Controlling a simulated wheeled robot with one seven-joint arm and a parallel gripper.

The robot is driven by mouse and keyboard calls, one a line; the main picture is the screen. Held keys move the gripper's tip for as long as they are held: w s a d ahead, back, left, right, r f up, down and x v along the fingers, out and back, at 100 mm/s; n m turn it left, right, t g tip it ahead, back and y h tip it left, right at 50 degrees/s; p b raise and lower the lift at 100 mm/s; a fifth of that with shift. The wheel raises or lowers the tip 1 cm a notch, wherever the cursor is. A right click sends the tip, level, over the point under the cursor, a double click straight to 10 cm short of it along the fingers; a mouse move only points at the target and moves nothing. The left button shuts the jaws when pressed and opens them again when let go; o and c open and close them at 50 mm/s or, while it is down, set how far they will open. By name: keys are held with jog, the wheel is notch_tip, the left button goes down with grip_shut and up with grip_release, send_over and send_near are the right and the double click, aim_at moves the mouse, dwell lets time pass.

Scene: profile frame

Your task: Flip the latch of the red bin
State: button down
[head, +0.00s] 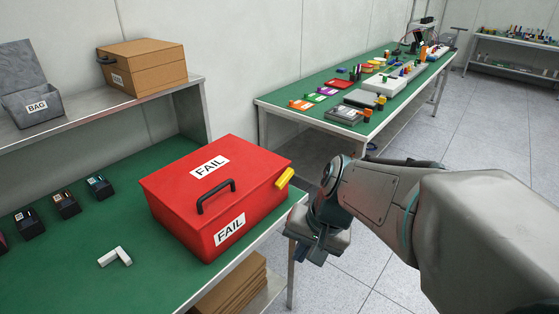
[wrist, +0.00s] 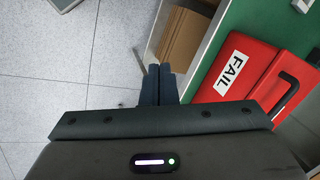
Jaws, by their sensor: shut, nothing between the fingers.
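The red bin (head: 215,192) is a box with a closed lid, a black handle (head: 216,196) and two white FAIL labels. It sits on the green bench near its right end. A yellow latch (head: 285,179) sticks out at the bin's right side. My gripper (head: 318,248) is just right of the bin, past the bench corner, apart from the bin and lower than the latch. In the wrist view my gripper (wrist: 160,85) is shut and empty, with its fingers together. The red bin also shows there at the right (wrist: 262,65); the latch does not show in that view.
An L-shaped white piece (head: 115,257) and several small black boxes (head: 66,205) lie on the green bench (head: 160,285). A shelf behind holds a grey BAG bin (head: 38,105) and a brown box (head: 142,67). Another table (head: 300,90) with many parts stands behind. Floor right of the bench is clear.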

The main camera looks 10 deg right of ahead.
jog(key=w+f+m+y+b, duration=0.2)
jog(key=w+f+m+y, duration=0.1)
jog(key=w+m, duration=0.25)
jog(key=m+t+y+b, duration=0.25)
jog(key=m+t, duration=0.75)
jog(key=m, duration=0.5)
send_near(285, 179)
jog(key=w+d+f, duration=0.2)
jog(key=d+f, duration=0.3)
jog(key=shift+w+f+h+b, duration=0.15)
jog(key=shift+f+h+b, duration=0.1)
jog(key=shift+b, duration=0.2)
jog(key=x, duration=1)
jog(key=r, duration=0.1)
jog(key=r+p, duration=0.1)
jog(key=s+a+r, duration=0.1)
jog(key=shift+a+r, duration=0.15)
jog(key=shift+r, duration=0.25)
